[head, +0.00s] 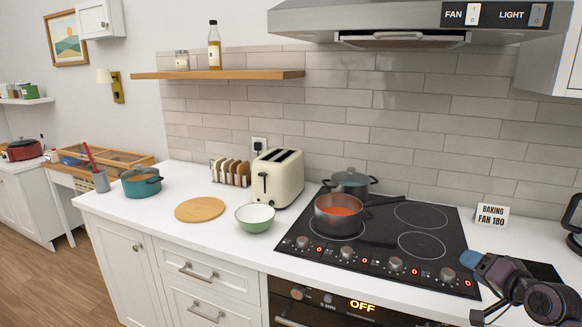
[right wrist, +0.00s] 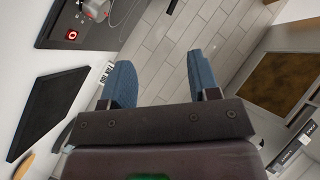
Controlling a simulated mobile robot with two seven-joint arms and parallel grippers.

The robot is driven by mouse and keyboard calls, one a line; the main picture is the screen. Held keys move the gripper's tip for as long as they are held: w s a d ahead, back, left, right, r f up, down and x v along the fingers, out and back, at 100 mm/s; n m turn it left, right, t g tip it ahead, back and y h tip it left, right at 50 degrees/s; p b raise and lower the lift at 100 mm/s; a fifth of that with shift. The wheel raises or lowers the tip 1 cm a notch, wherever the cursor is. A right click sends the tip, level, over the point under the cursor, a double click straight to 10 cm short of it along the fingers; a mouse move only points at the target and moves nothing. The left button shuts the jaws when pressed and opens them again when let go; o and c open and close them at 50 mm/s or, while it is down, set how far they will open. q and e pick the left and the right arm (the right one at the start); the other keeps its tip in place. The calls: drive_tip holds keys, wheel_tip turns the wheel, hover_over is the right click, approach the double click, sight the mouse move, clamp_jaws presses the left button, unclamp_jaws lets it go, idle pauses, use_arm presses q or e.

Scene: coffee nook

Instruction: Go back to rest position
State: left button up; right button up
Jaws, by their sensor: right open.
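My right gripper (head: 482,268) is at the lower right of the head view, over the counter near the front right corner of the black cooktop. A blue fingertip pad shows there. In the right wrist view its two blue fingers (right wrist: 160,82) stand well apart with nothing between them, so it is open and empty. My left gripper is not in the head view.
The cooktop (head: 422,213) holds a saucepan (head: 340,222) of red food, its handle pointing right, and a grey lidded pot (head: 350,182). A small sign (head: 491,215) stands right of it. A green bowl (head: 255,218), toaster (head: 278,178) and round board (head: 200,209) are left.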

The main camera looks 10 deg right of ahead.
drive_tip(key=s+a+f+n+h, duration=0.2)
drive_tip(key=s+a+f+n, duration=0.3)
drive_tip(key=a+f+n, duration=0.55)
drive_tip(key=s+a+f+g, duration=0.1)
drive_tip(key=s+a+f, duration=0.4)
drive_tip(key=s+f, duration=0.2)
drive_tip(key=s+a+f+g, duration=0.2)
drive_tip(key=s+a+f, duration=0.4)
drive_tip(key=s+f, duration=0.2)
drive_tip(key=shift+s+f+m+y, duration=0.25)
drive_tip(key=shift+s+m+y, duration=0.15)
drive_tip(key=shift+s, duration=0.55)
drive_tip(key=shift+a, duration=0.1)
